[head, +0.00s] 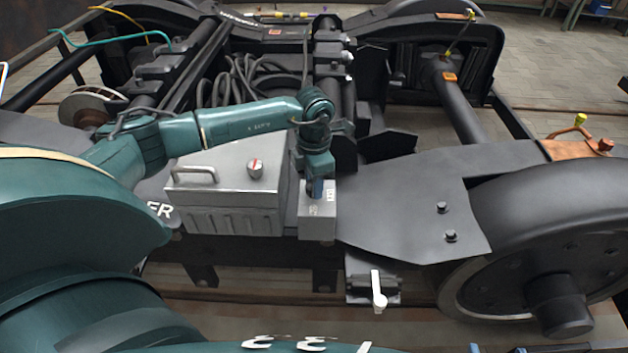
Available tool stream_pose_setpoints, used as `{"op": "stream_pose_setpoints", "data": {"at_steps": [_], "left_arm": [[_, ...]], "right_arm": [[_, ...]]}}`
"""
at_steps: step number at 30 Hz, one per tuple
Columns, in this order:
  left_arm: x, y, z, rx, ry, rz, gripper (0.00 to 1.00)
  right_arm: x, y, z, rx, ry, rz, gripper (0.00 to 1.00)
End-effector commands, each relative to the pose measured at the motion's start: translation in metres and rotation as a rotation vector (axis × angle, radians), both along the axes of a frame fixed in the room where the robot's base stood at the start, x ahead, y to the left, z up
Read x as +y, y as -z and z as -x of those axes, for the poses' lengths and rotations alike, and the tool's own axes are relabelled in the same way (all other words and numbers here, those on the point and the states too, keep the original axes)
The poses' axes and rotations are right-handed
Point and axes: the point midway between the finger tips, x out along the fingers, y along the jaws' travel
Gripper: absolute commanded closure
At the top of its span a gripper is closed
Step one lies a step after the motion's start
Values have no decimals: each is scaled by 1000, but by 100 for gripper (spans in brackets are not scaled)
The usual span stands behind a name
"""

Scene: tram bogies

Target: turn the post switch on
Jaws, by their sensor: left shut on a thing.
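The post switch (317,225) appears to be the small upright light-grey box near the middle of the head view, with a small label near its top. My left gripper (316,188) points down at the top of this box and is shut on its upper part. The jaws cover the part they hold, so the switch's position cannot be told. My right gripper is not in view.
A larger grey box (225,220) with a handle and a red-and-white knob (256,168) stands just left. A white lever (378,290) hangs below, to the right. A dark plate (410,200) and a big wheel (540,260) fill the right side.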

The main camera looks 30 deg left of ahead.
Motion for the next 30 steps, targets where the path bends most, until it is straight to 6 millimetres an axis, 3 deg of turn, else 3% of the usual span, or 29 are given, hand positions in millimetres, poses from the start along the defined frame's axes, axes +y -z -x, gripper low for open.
{"op": "stream_pose_setpoints", "data": {"at_steps": [11,12,19,30], "left_arm": [[0,-1,-1,-2,9,0,89],[0,-1,-1,-2,9,0,66],[0,0,0,-1,7,0,47],[0,-8,0,-1,6,0,45]], "right_arm": [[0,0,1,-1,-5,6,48],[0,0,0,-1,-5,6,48],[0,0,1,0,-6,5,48],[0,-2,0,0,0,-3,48]]}}
